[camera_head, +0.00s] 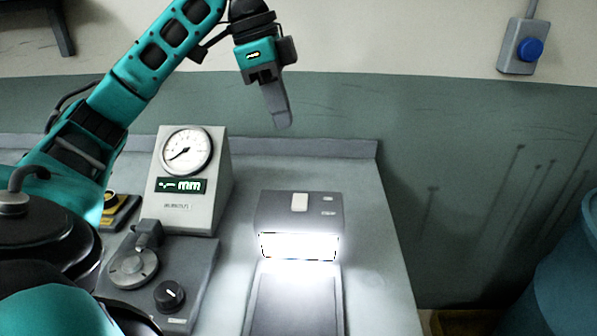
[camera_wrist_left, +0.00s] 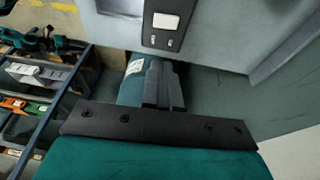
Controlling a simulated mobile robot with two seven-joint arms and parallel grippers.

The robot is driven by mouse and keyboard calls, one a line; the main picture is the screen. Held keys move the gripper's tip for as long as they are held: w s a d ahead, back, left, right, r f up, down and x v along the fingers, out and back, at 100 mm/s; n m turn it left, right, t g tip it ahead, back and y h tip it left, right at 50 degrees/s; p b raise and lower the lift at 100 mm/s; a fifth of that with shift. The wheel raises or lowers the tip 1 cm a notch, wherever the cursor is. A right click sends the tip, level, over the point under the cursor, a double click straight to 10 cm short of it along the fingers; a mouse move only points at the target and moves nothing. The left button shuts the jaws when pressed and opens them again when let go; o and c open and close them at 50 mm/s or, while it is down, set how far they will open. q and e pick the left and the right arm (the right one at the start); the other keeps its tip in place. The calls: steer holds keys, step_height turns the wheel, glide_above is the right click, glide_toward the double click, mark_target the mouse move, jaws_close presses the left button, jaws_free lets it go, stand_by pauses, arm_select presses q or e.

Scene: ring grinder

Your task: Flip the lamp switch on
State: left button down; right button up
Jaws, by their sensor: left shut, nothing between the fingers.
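The lamp (camera_head: 328,212) is a dark grey box on the table, with a white rocker switch (camera_head: 299,201) on its top. Its front glows bright white onto the tray below it. The lamp also shows at the top of the left wrist view (camera_wrist_left: 149,38), with its white switch (camera_wrist_left: 166,21). My left gripper (camera_head: 284,124) is shut and empty, its fingers pointing down, above and behind the lamp in the head view. The closed fingers also show in the left wrist view (camera_wrist_left: 161,66), apart from the switch. My right gripper is not in view.
A dial gauge (camera_head: 213,160) stands left of the lamp, with a knob unit (camera_head: 195,265) before it. A dark tray (camera_head: 294,305) lies in front. A blue wall button (camera_head: 530,48) and blue barrel (camera_head: 565,270) are at right. Shelves (camera_wrist_left: 60,105) hold tools.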

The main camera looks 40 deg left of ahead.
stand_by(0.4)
arm_select(q)
steer(key=b, duration=0.3)
glide_above(304, 203)
steer(key=a, duration=0.1)
steer(key=f, duration=1.2)
steer(key=shift+s+f, duration=0.1)
steer(key=shift+s, duration=0.1)
steer(key=shift+f+b, duration=0.3)
steer(key=shift+f, duration=0.35)
steer(key=shift+s, duration=0.1)
